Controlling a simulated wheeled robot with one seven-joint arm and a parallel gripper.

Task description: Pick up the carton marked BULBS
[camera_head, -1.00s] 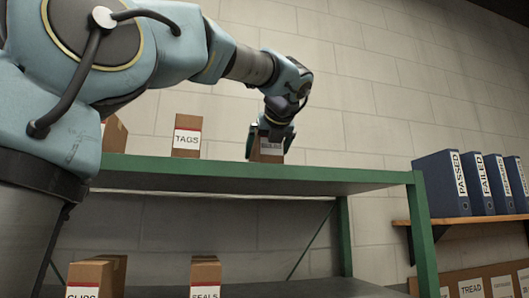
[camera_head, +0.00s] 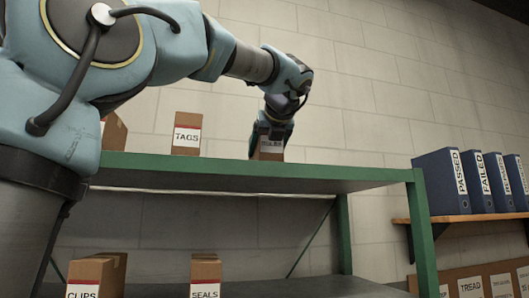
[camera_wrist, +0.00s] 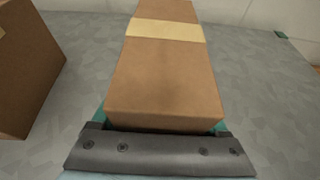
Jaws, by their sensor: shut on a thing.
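A brown carton (camera_head: 270,155) is at the right part of the upper shelf. Its label is small and shaded, and I cannot read it surely as BULBS. My gripper (camera_head: 271,138) comes down on it from above and is shut on it, with a finger at each side. In the wrist view the same carton (camera_wrist: 165,85) fills the middle, with a pale tape band across it. The green fingertips (camera_wrist: 160,126) show at its two sides, mostly hidden. I cannot tell whether its base is clear of the shelf.
The TAGS carton (camera_head: 187,133) and another carton (camera_head: 114,132) stand to the left on the green-edged shelf (camera_head: 300,178). CLIPS (camera_head: 92,278) and SEALS (camera_head: 205,275) cartons are below. Blue binders (camera_head: 441,183) stand on a wooden shelf at right. A carton (camera_wrist: 28,70) is left in the wrist view.

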